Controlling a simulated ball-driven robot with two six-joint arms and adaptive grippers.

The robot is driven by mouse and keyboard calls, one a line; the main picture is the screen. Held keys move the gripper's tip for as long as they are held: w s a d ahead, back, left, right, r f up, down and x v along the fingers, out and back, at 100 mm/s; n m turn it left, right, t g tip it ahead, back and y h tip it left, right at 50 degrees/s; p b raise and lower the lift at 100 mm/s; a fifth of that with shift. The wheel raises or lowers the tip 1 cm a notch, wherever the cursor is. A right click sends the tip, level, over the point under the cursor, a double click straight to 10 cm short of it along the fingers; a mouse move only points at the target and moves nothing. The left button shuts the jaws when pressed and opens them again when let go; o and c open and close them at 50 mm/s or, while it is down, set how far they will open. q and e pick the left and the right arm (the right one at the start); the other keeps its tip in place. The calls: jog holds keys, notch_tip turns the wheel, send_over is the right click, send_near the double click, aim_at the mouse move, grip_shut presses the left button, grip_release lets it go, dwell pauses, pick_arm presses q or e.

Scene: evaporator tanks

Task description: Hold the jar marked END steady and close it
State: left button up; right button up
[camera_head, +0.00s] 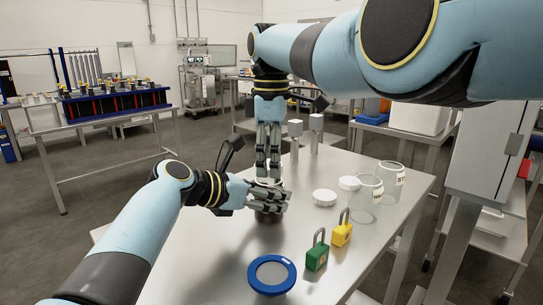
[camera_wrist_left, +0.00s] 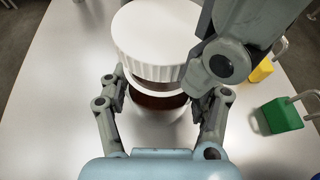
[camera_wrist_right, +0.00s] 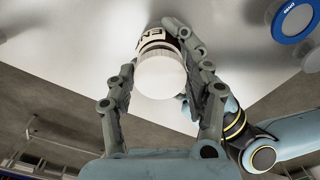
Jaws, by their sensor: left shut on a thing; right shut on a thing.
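The jar marked END stands on the steel table, mostly hidden by my fingers in the head view. In the left wrist view the jar (camera_wrist_left: 158,103) shows dark brown contents, and in the right wrist view its END label (camera_wrist_right: 151,40) is visible. My left gripper (camera_head: 270,197) is shut around the jar from the side. A white ribbed lid (camera_wrist_left: 155,38) is over the jar's mouth; its flat top (camera_wrist_right: 161,76) faces the right wrist camera. My right gripper (camera_head: 268,168) points straight down from above and is shut on the lid. I cannot tell how tightly the lid sits.
Two white lids (camera_head: 324,197) (camera_head: 349,183) lie right of the grippers beside two clear jars (camera_head: 368,193) (camera_head: 391,177). A green padlock (camera_head: 317,252), a yellow padlock (camera_head: 342,230) and a blue-rimmed disc (camera_head: 271,274) are nearer the front. The table's left part is clear.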

jog(key=shift+f, duration=0.55)
dwell(0.4)
jog(key=m, duration=0.4)
jog(key=shift+s+a+m, duration=0.1)
jog(key=shift+m, duration=0.3)
jog(key=m, duration=0.5)
jog(key=shift+a, duration=0.1)
jog(key=o, duration=0.7)
jog(key=shift+s, duration=0.1)
jog(key=shift+c, duration=0.2)
jog(key=shift+r, duration=2.25)
